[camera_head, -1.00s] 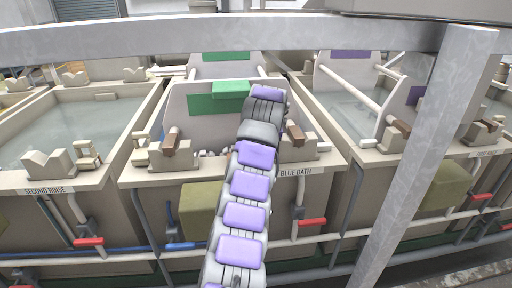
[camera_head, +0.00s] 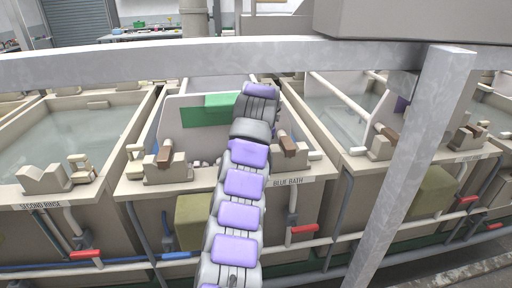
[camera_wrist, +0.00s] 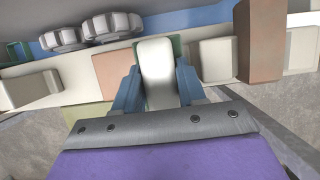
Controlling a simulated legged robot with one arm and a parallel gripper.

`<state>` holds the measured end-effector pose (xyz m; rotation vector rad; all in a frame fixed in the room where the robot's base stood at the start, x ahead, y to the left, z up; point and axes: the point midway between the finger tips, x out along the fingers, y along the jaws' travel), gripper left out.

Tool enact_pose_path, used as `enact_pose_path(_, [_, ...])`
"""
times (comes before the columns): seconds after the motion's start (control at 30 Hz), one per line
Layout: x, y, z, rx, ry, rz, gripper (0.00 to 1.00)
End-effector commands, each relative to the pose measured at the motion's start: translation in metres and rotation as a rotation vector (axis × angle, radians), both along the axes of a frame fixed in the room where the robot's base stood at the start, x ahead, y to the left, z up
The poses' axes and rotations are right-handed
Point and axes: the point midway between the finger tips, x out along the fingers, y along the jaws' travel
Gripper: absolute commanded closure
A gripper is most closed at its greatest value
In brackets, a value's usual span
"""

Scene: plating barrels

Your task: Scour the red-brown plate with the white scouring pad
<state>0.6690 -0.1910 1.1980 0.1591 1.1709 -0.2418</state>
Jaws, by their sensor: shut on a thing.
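In the wrist view my gripper (camera_wrist: 158,88) has its two blue fingers closed on a white rounded pad (camera_wrist: 157,62), which looks like the scouring pad. Green shows at the pad's edges. A flat red-brown plate (camera_wrist: 118,72) lies just left of the left finger, partly covered by it. I cannot tell whether the pad touches it. A taller brown block (camera_wrist: 262,40) stands to the right. In the head view my purple-padded arm reaches over the blue bath tank, and its gripper and the pad are hidden behind the arm.
The blue bath tank (camera_head: 305,181) holds a white barrel end with a green panel (camera_head: 205,115). Brown-topped saddles (camera_head: 165,152) sit on its rim. A grey post (camera_head: 412,170) and beam (camera_head: 100,63) stand in front. The second rinse tank (camera_head: 45,197) is at left.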

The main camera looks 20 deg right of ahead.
Motion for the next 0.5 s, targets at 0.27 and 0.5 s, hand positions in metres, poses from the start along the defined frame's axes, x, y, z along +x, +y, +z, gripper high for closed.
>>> enact_pose_path(0.27, [0.0000,-0.0006,0.0099,-0.001,0.000,-0.001,0.84])
enact_pose_path(0.5, [-0.0002,-0.0006,0.0131,-0.001,-0.001,-0.001,0.84])
